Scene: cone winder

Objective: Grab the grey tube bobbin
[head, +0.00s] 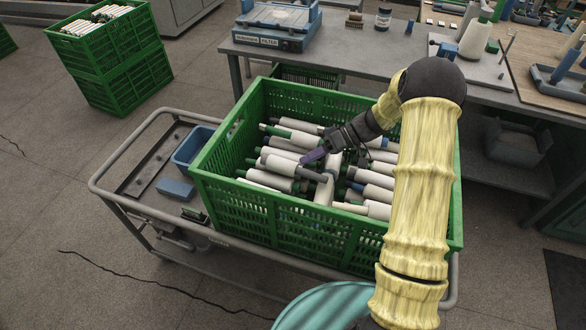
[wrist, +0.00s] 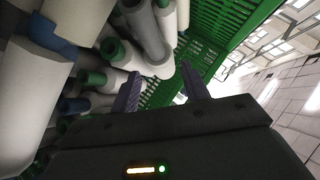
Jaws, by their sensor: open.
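A bobbin with a grey tube end (head: 310,174) lies among the other white-wound bobbins in the green crate (head: 290,218). Its white winding runs up and left from the grey end. My gripper (head: 316,158) reaches down into the crate just above and beside it, with a purple-grey finger showing. In the wrist view the two fingers (wrist: 160,76) stand apart with nothing between them. A grey tube (wrist: 143,28) shows in the wrist view above the left finger, apart from it. Whether it is the same bobbin I cannot tell.
Bobbins with green and blue tube ends lie packed around the gripper. The crate wall (wrist: 215,28) is close on the right in the wrist view. The crate stands on a grey trolley (head: 118,190) with a blue bin (head: 192,150). A workbench (head: 345,55) stands behind.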

